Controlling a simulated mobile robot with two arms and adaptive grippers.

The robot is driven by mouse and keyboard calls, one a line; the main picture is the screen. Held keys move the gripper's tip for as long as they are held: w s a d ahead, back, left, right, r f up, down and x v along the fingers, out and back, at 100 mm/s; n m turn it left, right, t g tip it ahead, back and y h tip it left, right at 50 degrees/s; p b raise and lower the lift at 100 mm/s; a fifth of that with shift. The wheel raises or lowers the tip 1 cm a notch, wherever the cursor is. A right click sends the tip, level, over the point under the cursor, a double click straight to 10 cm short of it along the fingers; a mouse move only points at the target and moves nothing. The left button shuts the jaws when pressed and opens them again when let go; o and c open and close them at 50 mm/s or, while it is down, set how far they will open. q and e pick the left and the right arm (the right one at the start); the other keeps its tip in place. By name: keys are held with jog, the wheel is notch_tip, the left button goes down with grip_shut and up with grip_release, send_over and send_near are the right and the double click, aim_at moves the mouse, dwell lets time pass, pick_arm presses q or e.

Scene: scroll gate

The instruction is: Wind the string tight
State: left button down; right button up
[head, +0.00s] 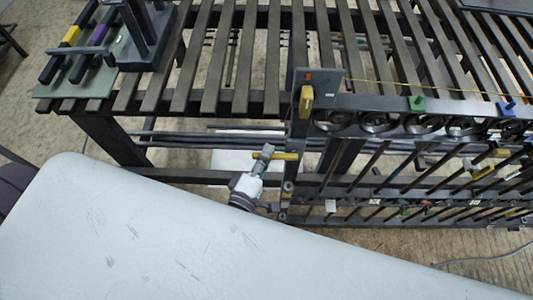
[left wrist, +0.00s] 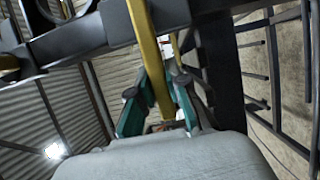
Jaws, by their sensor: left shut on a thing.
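My left gripper (head: 264,153) is beside the lower left post of the dark scroll gate (head: 375,124). Its green fingers, seen in the left wrist view (left wrist: 157,98), are shut on a yellow bar (head: 287,156). The bar runs between the fingers in the left wrist view (left wrist: 147,50). A thin yellow string (head: 430,88) stretches above the gate's top rail from the plate (head: 321,81) at the post's top towards the right. A yellow handle (head: 306,101) hangs on the post below that plate. The string's far end is out of view. My right gripper is not in view.
A slatted dark table (head: 232,60) stands behind the gate. A rack with yellow and purple handled tools (head: 92,48) is at the back left. Green (head: 416,102) and blue (head: 507,107) clips sit on the gate's top rail. Dark bars surround the gripper closely.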

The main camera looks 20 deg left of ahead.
pick_arm(q)
jog(key=shift+f, duration=0.1)
jog(key=shift+f+n+b, duration=0.3)
jog(key=shift+f+b, duration=0.05)
jog(key=shift+b, duration=0.45)
jog(key=shift+w+d+f+n+t+y+b, duration=0.2)
jog(key=shift+f+n+t+b, duration=0.35)
jog(key=shift+n+b, duration=1)
jog(key=shift+s+d+f+n+t+y+b, duration=0.1)
jog(key=shift+d+f+n+t+b, duration=0.4)
jog(key=shift+b, duration=1.8)
jog(key=shift+w+f+n+t+y+b, duration=0.1)
jog(key=shift+f+n+t+b, duration=0.15)
jog(key=shift+f+n+b, duration=0.95)
jog(key=shift+r+n+b, duration=0.25)
jog(key=shift+r+b, duration=0.3)
jog(key=shift+b, duration=0.15)
jog(key=c, duration=1.1)
grip_release()
